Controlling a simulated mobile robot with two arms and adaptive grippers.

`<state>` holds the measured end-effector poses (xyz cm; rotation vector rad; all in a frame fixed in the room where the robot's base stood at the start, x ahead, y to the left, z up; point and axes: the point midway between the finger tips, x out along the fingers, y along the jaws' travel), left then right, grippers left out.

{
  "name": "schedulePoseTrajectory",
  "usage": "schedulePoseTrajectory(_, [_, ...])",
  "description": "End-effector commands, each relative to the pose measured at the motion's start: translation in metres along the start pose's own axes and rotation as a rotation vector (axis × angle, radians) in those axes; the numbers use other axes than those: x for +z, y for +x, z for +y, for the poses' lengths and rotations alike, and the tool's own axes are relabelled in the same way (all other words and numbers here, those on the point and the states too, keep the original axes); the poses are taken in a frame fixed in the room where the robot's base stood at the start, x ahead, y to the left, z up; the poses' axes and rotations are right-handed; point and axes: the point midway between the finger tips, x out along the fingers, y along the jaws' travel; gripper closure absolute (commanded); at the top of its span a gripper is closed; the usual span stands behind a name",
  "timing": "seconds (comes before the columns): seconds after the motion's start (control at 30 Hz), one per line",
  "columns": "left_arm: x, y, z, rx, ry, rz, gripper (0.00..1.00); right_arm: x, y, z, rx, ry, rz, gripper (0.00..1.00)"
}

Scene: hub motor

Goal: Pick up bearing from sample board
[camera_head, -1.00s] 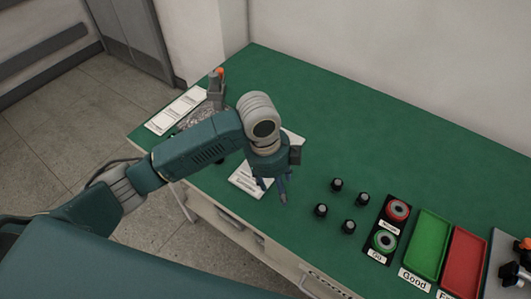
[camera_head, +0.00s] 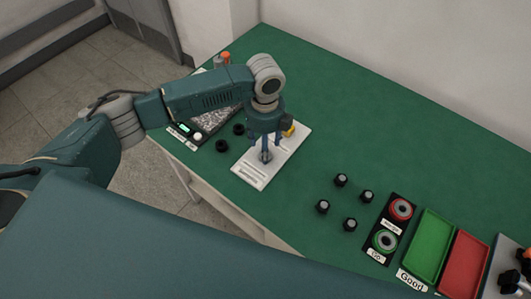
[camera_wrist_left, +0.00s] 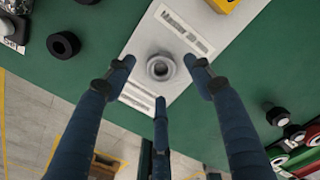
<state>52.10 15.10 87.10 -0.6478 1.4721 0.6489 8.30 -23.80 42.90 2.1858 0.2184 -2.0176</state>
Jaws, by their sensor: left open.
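The bearing (camera_wrist_left: 160,67), a small grey ring with a dark centre, sits on the white sample board (camera_wrist_left: 203,84), between its two printed labels, in the left wrist view. The sample board (camera_head: 290,140) also shows in the head view, lying on the green table under my left gripper (camera_head: 266,155). In the left wrist view my left gripper (camera_wrist_left: 159,76) is open, its three blue fingers spread around the bearing from above, with gaps to it. In the head view the fingers largely hide the bearing. My right gripper is not in view.
Two black rings (camera_head: 222,146) lie left of the board, beside a labelled device (camera_head: 183,128). Several black knobs (camera_head: 341,180) stand to its right. Beyond are red and green buttons (camera_head: 401,209), a green tray (camera_head: 433,245) and a red tray (camera_head: 464,262). The back of the table is clear.

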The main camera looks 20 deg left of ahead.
Motion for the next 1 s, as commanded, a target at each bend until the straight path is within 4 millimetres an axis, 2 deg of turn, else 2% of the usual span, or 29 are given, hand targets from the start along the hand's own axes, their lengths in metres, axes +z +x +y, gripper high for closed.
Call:
schedulePoseTrajectory(0.03, [0.002, 0.005, 0.001, 0.004, -0.001, 0.001, 0.47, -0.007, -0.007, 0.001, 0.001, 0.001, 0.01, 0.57])
schedulePoseTrajectory(0.2, [0.002, 0.026, 0.001, 0.001, 0.0, 0.0, 0.47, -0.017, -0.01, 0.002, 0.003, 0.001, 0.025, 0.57])
schedulePoseTrajectory(0.47, [0.002, 0.03, 0.0, 0.0, 0.002, -0.001, 0.47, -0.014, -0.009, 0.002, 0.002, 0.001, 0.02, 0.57])
schedulePoseTrajectory(0.7, [0.002, 0.03, 0.0, 0.0, 0.001, -0.001, 0.93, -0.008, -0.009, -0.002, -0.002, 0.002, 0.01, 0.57])
schedulePoseTrajectory(1.0, [0.002, 0.029, 0.0, -0.001, 0.001, -0.001, 0.95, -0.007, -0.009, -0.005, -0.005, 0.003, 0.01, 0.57])
